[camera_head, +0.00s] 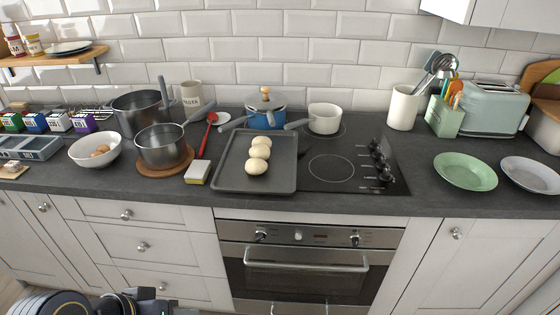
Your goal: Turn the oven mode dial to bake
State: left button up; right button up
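The built-in oven (309,262) sits under the worktop, with a steel control strip and a dark glass door that is shut. A left dial (261,236) and a right dial (355,240) stand on the strip, with a small display between them. The markings are too small to read, so I cannot tell which is the mode dial or where either points. Dark parts of my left arm show at the bottom left, ending in what may be my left gripper (142,302); its fingers are not clear. It is well left of and below the dials. My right gripper is out of view.
The oven's bar handle (306,266) sticks out below the dials. White drawers (142,247) and a cupboard (460,262) flank the oven. Above are the worktop edge, a black hob (332,168) with knobs, and a baking tray (228,176) holding dough balls. The space before the oven looks clear.

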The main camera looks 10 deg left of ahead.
aim_at(260, 234)
jog(key=j+u, duration=0.2)
jog(key=u, duration=0.15)
jog(key=j+u, duration=0.2)
jog(key=u, duration=0.15)
jog(key=j+u, duration=0.2)
jog(key=u, duration=0.2)
